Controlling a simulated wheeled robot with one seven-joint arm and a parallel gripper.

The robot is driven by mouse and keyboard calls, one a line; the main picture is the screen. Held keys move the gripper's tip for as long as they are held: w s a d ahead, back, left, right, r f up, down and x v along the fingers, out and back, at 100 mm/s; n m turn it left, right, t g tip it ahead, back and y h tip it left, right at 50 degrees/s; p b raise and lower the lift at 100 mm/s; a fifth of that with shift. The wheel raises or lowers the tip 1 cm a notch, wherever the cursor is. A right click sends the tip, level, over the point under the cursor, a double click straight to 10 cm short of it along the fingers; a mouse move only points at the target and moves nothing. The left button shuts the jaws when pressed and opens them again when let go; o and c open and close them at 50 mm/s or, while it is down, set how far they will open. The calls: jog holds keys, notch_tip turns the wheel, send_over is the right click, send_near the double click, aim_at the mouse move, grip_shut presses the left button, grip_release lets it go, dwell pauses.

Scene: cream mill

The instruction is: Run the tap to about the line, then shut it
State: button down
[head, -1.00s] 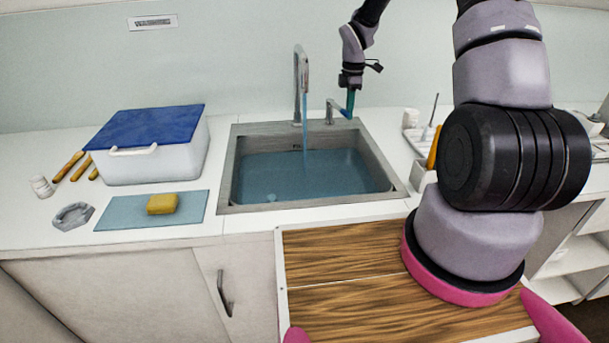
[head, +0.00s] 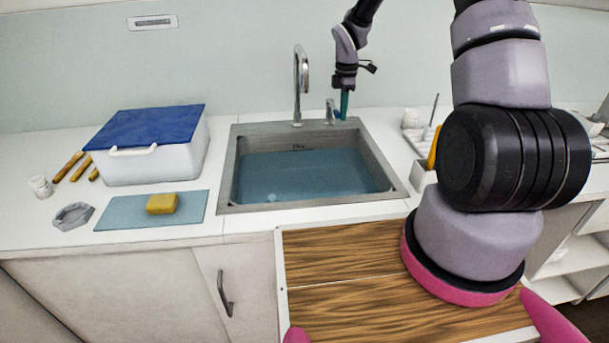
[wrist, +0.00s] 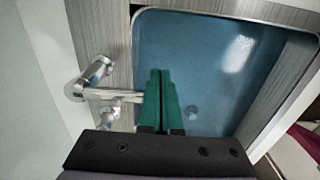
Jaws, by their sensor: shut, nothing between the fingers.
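The chrome tap (head: 300,85) stands behind the steel sink (head: 228,185), and no stream falls from its spout. Blue water (head: 305,178) covers the sink floor to well up the walls; it also shows in the wrist view (wrist: 205,70). A small dark mark is on the back wall above the water; I cannot tell whether it is the line. The tap's lever (head: 330,110) is at the right of the spout, partly hidden by my gripper (head: 344,103). My green fingers are shut and empty beside it. In the wrist view they (wrist: 160,88) lie near the chrome tap parts (wrist: 92,80); contact is unclear.
A white box with a blue lid (head: 150,150) stands left of the sink. A yellow sponge (head: 162,203) lies on a blue mat (head: 118,216) in front of it. A dish rack (head: 420,140) is at the right, partly behind my arm. The wooden board (head: 335,250) is bare.

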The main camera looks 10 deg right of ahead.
jog(key=shift+d, duration=0.25)
notch_tip(320, 180, up, 6)
dwell(0.9)
jog(key=shift+r, duration=0.1)
jog(key=s+r+m+t, duration=0.2)
jog(key=s+r+m, duration=0.35)
jog(key=r, duration=0.45)
jog(key=s+r+m+t, duration=0.1)
jog(key=s+r+m, duration=0.3)
jog(key=s+r, duration=0.4)
jog(key=s+r+m+t, duration=0.1)
jog(key=s+r+m, duration=0.2)
jog(key=s, duration=0.3)
jog(key=s+r+m+t+y, duration=0.1)
jog(key=s+r+m, duration=0.2)
jog(key=s+m, duration=0.2)
jog(key=s+r+m+t+y, duration=0.1)
jog(key=s+r+m+t, duration=0.1)
jog(key=s, duration=0.6)
jog(key=r+m, duration=0.1)
jog(key=m, duration=0.1)
jog(key=shift+m, duration=0.35)
